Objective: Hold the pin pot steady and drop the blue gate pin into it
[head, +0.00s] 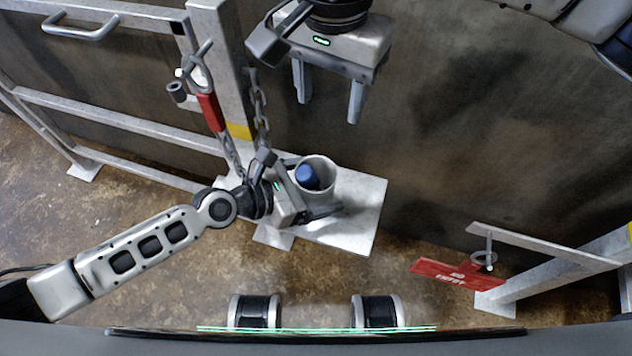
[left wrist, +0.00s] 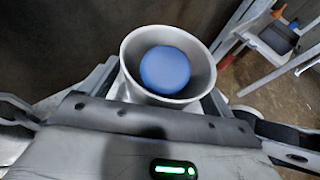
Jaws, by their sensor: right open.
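The pin pot (head: 327,199), a pale grey cup with an open top, stands on a light metal plate (head: 362,213). The blue gate pin (head: 307,177) is inside the pot, its round blue top showing below the rim; its lower part is hidden. In the left wrist view the blue top (left wrist: 165,70) sits within the pot's rim (left wrist: 204,72). My left gripper (head: 308,197) is shut on the pot, with a finger on each side of it. My right gripper (head: 329,105) is open and empty, above and beyond the pot, fingers pointing down.
A grey post with a chain (head: 260,112) and a red-tagged pin (head: 210,110) stands left of the pot. A red sign (head: 455,274) hangs by a rail at the right. A dark wall (head: 470,130) lies behind. The floor in front of the plate is open.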

